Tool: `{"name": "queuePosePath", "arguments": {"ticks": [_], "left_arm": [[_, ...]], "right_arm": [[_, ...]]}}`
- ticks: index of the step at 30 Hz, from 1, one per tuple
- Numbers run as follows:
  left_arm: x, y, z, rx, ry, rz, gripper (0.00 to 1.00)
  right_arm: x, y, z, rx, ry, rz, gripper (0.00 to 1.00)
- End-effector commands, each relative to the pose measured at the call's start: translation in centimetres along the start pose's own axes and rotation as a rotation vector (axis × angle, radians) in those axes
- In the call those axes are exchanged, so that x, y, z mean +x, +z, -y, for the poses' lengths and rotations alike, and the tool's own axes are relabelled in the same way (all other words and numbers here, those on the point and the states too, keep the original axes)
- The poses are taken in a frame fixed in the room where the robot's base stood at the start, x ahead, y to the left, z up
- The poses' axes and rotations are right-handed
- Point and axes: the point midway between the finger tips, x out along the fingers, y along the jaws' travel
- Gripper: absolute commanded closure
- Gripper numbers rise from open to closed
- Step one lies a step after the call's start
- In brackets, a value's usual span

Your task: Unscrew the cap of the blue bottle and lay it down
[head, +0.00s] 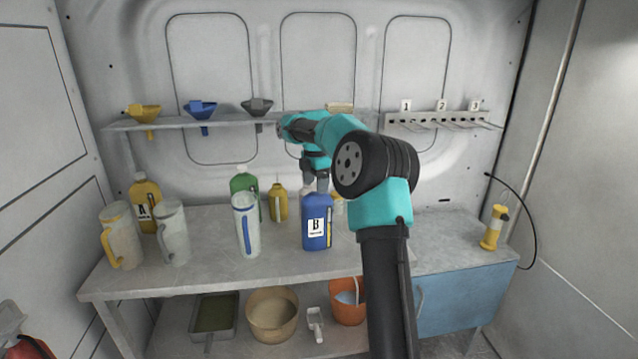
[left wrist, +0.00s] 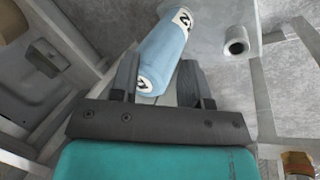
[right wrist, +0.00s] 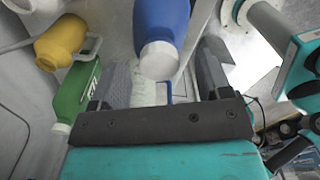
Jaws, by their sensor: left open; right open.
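The blue bottle (head: 316,232), with a "B" label, stands upright on the bench. Its white cap (right wrist: 158,61) is on its neck, seen at the end of the blue body (right wrist: 160,22) in the right wrist view. My right gripper (head: 316,178) points down over the bottle's top. In the right wrist view its open fingers (right wrist: 160,78) lie on either side of the cap, with gaps; contact cannot be seen. My left gripper (left wrist: 157,80) is open in its wrist view and out of the head view. A pale blue cylinder (left wrist: 163,52) shows beyond and between its fingers.
A green bottle (head: 243,187), a small yellow bottle (head: 278,203) and a blue-striped jug (head: 246,226) stand left of the blue bottle. Measuring jugs (head: 172,235) and a yellow bottle (head: 146,193) are farther left. The bench's front edge (head: 200,283) is clear.

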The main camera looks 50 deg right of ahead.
Motion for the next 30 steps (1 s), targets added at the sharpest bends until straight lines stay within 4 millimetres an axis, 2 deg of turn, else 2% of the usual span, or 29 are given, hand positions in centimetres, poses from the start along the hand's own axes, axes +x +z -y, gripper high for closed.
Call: {"name": "queuePosePath", "arguments": {"ticks": [8, 25, 30], "left_arm": [[0.00, 0.00, 0.00, 0.000, 0.000, 0.000, 0.57], [0.00, 0.00, 0.00, 0.000, 0.000, 0.000, 0.57], [0.00, 0.00, 0.00, 0.000, 0.000, 0.000, 0.57]], "right_arm": [[0.15, -0.03, -0.03, 0.000, 0.000, 0.000, 0.29], [0.13, -0.02, -0.03, 0.000, 0.000, 0.000, 0.82], [0.13, -0.02, -0.01, -0.030, 0.000, 0.000, 0.82]]}}
